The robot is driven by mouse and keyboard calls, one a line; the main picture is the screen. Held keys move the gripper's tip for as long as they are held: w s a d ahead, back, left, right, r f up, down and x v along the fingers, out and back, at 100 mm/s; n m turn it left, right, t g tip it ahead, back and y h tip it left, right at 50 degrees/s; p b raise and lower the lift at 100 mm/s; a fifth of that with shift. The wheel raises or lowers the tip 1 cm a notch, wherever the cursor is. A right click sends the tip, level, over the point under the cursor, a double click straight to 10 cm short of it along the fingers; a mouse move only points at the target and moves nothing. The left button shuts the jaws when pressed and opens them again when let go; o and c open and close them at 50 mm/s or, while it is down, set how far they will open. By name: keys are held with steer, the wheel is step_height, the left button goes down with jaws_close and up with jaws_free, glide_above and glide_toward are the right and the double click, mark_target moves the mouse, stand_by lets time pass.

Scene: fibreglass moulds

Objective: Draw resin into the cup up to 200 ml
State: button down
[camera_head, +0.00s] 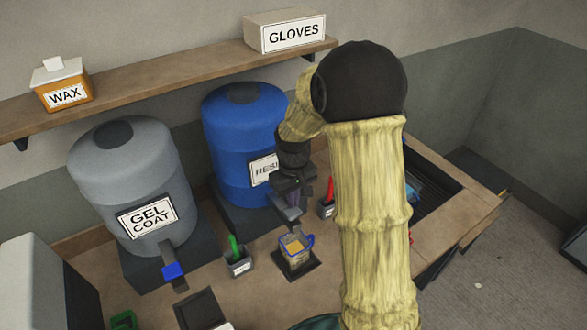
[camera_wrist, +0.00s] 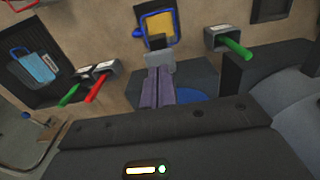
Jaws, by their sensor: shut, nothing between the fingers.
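The blue resin drum (camera_head: 235,130) stands on a dark block at the back, its label partly covered by my arm. The cup (camera_head: 297,246), with a blue handle and amber liquid in it, stands on a dark square pad below the drum's front. The cup (camera_wrist: 159,27) also shows at the top of the wrist view; its level marks are too small to read. My gripper (camera_head: 287,206) is shut and empty in front of the drum, above and behind the cup. In the wrist view its fingers (camera_wrist: 158,72) lie together at a grey piece, possibly the tap; contact is unclear.
A grey gel coat drum (camera_head: 125,170) with a blue tap (camera_head: 173,270) stands at left. A shelf (camera_head: 150,85) above carries wax (camera_head: 64,92) and gloves (camera_head: 290,33).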

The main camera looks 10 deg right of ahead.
mark_target(293, 213)
step_height(293, 213, up, 9)
steer(key=b, duration=0.2)
stand_by(1.6)
steer(key=s+f+m+t+b, duration=0.1)
steer(key=s+f, duration=0.3)
steer(key=s, duration=0.3)
steer(key=s+d+f+m+t+b, duration=0.1)
steer(key=s+f+m, duration=0.1)
steer(key=s+f, duration=0.3)
steer(key=s, duration=0.3)
steer(key=shift+m+t, duration=0.3)
steer(key=shift+w+d, duration=0.1)
steer(key=shift+w, duration=0.05)
stand_by(0.4)
